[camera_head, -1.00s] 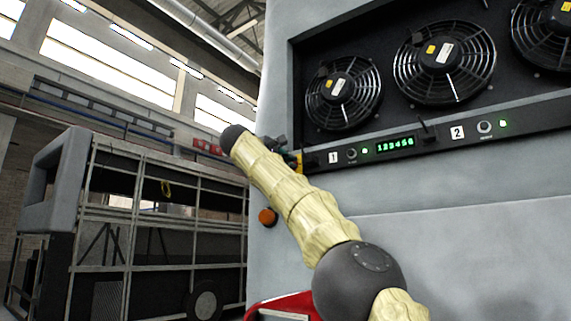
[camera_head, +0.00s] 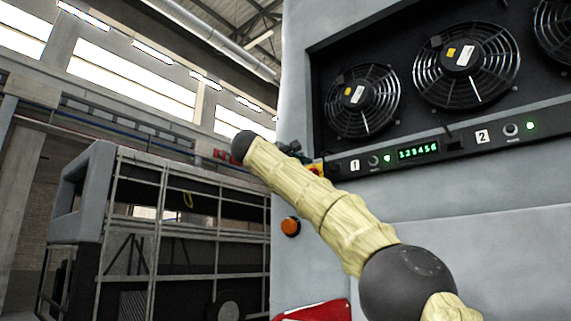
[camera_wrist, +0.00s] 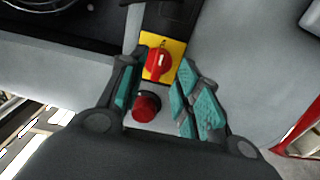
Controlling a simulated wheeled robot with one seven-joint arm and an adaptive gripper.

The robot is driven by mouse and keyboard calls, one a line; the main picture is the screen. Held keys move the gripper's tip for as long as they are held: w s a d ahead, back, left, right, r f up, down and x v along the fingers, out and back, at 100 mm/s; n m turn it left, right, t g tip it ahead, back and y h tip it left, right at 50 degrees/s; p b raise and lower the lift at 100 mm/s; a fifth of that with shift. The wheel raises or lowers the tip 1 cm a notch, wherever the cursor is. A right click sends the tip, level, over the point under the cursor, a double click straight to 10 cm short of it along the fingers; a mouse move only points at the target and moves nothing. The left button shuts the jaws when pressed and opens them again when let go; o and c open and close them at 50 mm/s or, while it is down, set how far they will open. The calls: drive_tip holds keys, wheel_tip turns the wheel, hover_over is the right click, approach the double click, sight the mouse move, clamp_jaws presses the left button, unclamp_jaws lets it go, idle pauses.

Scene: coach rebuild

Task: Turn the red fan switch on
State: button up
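The red switch (camera_wrist: 159,64) is a rotary knob on a square yellow plate (camera_wrist: 177,48) in the wrist view. In the head view only a small red and yellow part of the switch (camera_head: 317,168) shows, at the left end of the fan panel. My gripper (camera_wrist: 163,70) is open, with its teal-padded fingers on either side of the knob. I cannot tell whether they touch it. In the head view my gripper (camera_head: 292,150) is dark, small and partly hidden behind my arm.
A dark red dome (camera_wrist: 146,106) lies between the fingers, below the switch. An orange button (camera_head: 290,226) is on the grey wall. Several fans (camera_head: 362,100) sit above a strip with a green display (camera_head: 418,150). A red object (camera_head: 315,312) stands low; a framed coach body (camera_head: 170,235) is at left.

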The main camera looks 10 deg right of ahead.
drive_tip(key=v, duration=0.8)
drive_tip(key=shift+s+a, duration=0.1)
